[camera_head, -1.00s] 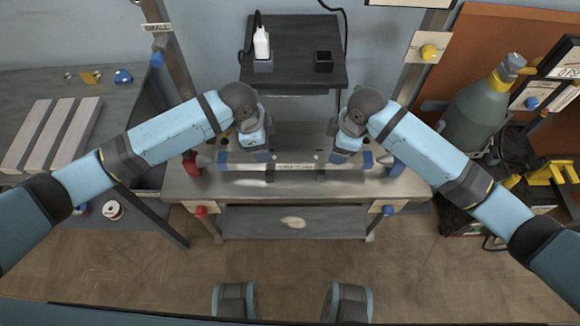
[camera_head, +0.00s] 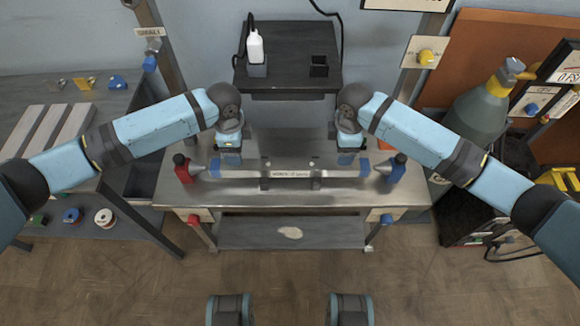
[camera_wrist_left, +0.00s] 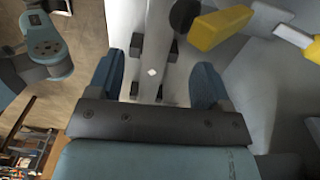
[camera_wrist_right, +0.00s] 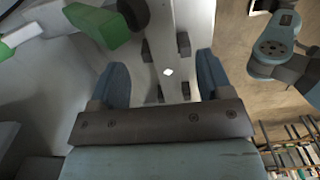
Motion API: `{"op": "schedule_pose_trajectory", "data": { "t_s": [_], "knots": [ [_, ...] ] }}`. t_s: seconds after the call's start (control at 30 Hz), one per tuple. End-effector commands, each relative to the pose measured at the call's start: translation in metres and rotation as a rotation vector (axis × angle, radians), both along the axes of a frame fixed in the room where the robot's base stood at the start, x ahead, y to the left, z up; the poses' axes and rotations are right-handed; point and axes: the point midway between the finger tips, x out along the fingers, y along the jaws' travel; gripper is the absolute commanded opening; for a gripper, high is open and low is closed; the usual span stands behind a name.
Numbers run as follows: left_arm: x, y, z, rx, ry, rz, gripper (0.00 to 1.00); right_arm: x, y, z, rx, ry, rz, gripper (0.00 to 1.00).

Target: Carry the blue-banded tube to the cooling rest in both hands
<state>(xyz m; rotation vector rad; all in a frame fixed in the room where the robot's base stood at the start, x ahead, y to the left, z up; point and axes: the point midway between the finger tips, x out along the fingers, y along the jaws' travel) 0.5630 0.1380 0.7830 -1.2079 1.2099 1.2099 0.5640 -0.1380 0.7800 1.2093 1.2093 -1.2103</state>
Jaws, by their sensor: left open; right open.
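The long pale tube (camera_head: 340,174) with a blue band near each end lies level across two dark supports on the metal bench. My left gripper (camera_head: 230,158) is open above the tube's left part, close to the left blue band (camera_head: 215,167). My right gripper (camera_head: 348,158) is open above its right part, close to the right band (camera_head: 364,168). In the left wrist view the tube (camera_wrist_left: 150,50) runs between the spread fingers, beyond their tips; the right wrist view shows the same of the tube (camera_wrist_right: 166,45). Contact is not visible. I cannot identify the cooling rest.
A red tool (camera_head: 183,170) stands at the bench's left end and a blue one (camera_head: 397,170) at its right. A gas cylinder (camera_head: 475,112) stands right.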

Motion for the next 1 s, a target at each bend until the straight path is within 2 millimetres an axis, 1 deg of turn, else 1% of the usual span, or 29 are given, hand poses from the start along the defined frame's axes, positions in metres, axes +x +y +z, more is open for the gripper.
{"op": "schedule_pose_trajectory", "data": {
  "t_s": [0.03, 0.1, 0.3, 0.4, 0.5, 0.7, 0.97, 1.0],
  "knots": [
    [0.000, 0.000, -0.011, 0.000, 0.002, 0.001, 0.72, -0.001, 0.000, -0.011, -0.001, 0.003, 0.000, 0.72],
    [0.000, 0.000, -0.025, 0.002, 0.002, 0.001, 0.72, -0.001, 0.000, -0.025, -0.002, 0.003, 0.000, 0.72],
    [0.000, 0.000, -0.063, 0.001, 0.001, 0.001, 0.72, -0.001, 0.000, -0.063, -0.001, 0.002, 0.000, 0.72],
    [0.000, 0.000, -0.077, 0.000, 0.000, 0.001, 0.72, -0.001, 0.000, -0.078, -0.001, 0.001, 0.000, 0.72],
    [0.000, 0.000, -0.088, 0.000, 0.000, 0.001, 0.72, 0.000, 0.000, -0.088, 0.000, 0.001, -0.001, 0.72],
    [0.000, 0.000, -0.097, 0.000, -0.001, 0.001, 0.72, 0.000, 0.000, -0.098, -0.001, 0.000, 0.000, 0.72],
    [0.000, 0.000, -0.098, 0.000, -0.001, 0.001, 0.72, 0.000, 0.000, -0.098, 0.000, 0.000, 0.000, 0.72],
    [0.000, 0.000, -0.098, 0.000, -0.001, 0.001, 0.63, 0.000, 0.000, -0.098, 0.000, 0.000, 0.000, 0.63]
  ]
}}
